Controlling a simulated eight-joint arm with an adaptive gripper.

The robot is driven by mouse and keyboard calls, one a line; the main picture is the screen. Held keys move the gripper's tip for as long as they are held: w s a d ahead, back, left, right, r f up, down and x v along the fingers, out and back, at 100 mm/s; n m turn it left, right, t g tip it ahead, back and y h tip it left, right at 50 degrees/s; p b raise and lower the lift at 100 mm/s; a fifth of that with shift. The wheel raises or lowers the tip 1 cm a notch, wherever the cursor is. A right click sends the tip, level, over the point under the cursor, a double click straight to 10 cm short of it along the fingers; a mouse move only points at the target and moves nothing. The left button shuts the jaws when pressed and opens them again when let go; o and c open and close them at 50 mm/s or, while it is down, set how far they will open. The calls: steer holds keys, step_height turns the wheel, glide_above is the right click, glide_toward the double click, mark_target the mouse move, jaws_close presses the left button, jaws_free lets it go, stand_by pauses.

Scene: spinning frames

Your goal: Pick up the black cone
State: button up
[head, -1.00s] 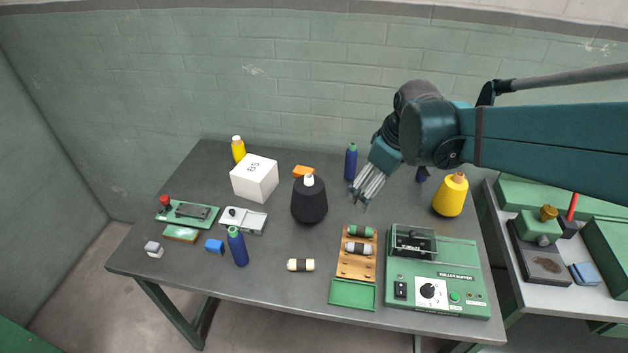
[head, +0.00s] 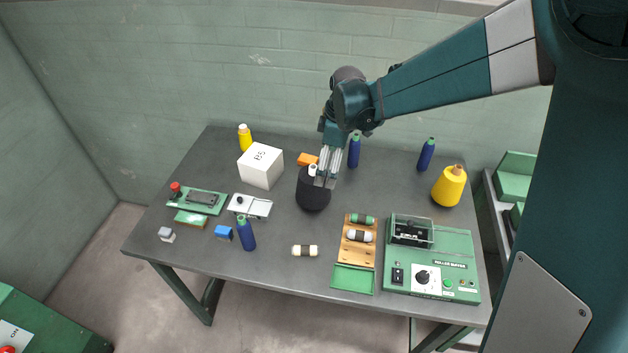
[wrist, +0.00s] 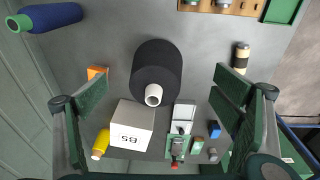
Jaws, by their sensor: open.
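The black cone (head: 312,195) stands upright on the grey table, near its middle, with a white tip at its top. My gripper (head: 327,170) is at the cone's upper part in the head view and covers part of it. In the wrist view the black cone (wrist: 157,68) lies between the two spread, green-padded fingers of my gripper (wrist: 160,95), with its white tip toward the camera. The fingers are open, with clear space on both sides of the cone, and do not appear to touch it.
A white box (head: 260,166) stands left of the cone, with an orange block (head: 307,159) behind it. A blue bottle (head: 354,151) stands behind right. A wooden rack (head: 357,240) and a green machine (head: 432,262) are at the front right. A yellow cone (head: 449,187) stands further right.

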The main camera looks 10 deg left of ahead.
mark_target(314, 167)
steer(key=a+f, duration=0.1)
steer(key=a+f+n+p, duration=0.1)
steer(key=a, duration=0.1)
steer(key=w+a+f+n, duration=0.1)
steer(key=shift+a+f+g, duration=0.1)
steer(key=shift+a+g, duration=0.2)
steer(key=shift+a, duration=0.1)
steer(key=shift+f, duration=0.1)
steer(key=shift+a+f+p, duration=0.15)
steer(key=shift+f+p, duration=0.15)
steer(key=shift+f, duration=0.85)
steer(key=shift+f, duration=0.15)
steer(key=shift+a+f, duration=0.2)
steer(key=shift+f, duration=1.05)
steer(key=shift+a+f, duration=0.15)
steer(key=shift+f, duration=1.05)
steer(key=shift+c, duration=0.7)
steer(key=c, duration=1.4)
